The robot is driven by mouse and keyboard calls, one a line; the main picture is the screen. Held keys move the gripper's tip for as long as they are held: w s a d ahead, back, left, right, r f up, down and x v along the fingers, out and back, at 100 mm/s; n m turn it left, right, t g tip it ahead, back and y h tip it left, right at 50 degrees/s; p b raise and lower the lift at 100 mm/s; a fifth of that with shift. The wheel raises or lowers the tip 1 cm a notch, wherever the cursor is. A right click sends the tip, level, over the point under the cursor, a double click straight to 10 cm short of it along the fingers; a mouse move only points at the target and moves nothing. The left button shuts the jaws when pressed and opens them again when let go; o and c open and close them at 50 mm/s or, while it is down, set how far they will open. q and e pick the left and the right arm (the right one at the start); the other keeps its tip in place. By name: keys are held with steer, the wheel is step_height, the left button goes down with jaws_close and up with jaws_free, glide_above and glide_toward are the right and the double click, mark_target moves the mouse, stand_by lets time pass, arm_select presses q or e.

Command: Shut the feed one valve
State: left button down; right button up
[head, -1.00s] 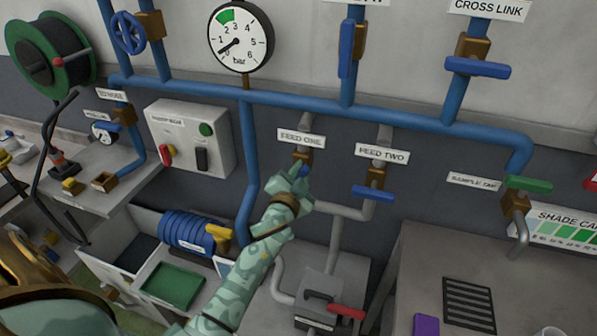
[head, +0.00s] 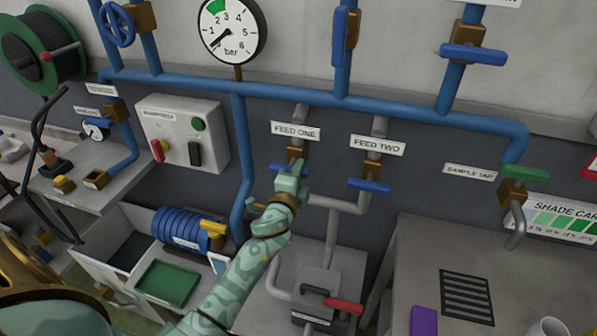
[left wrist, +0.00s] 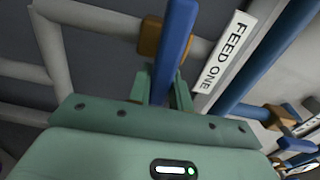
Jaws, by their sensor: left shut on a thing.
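The feed one valve has a brass body (head: 296,154) below the FEED ONE label (head: 296,131). Its blue lever (head: 275,167) lies across the pipe and is partly covered by my gripper. My left gripper (head: 291,174) is shut on this lever. In the left wrist view the blue lever (left wrist: 176,45) runs between the two green fingers (left wrist: 162,92), beside the brass body (left wrist: 150,37) and crosswise to the grey pipe. My right gripper is out of view.
The feed two valve (head: 370,186) is close on the right, its blue lever also crosswise. A blue header pipe (head: 400,112) runs above, with a pressure gauge (head: 232,30). A grey box with a red handle (head: 343,305) stands below.

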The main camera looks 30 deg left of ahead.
arm_select(q)
steer(key=shift+m, duration=0.4)
steer(key=c, duration=1.3)
jaws_free()
steer(key=shift+f, duration=0.1)
steer(key=b+v, duration=0.1)
steer(key=v, duration=1.5)
steer(key=shift+s+d, duration=0.1)
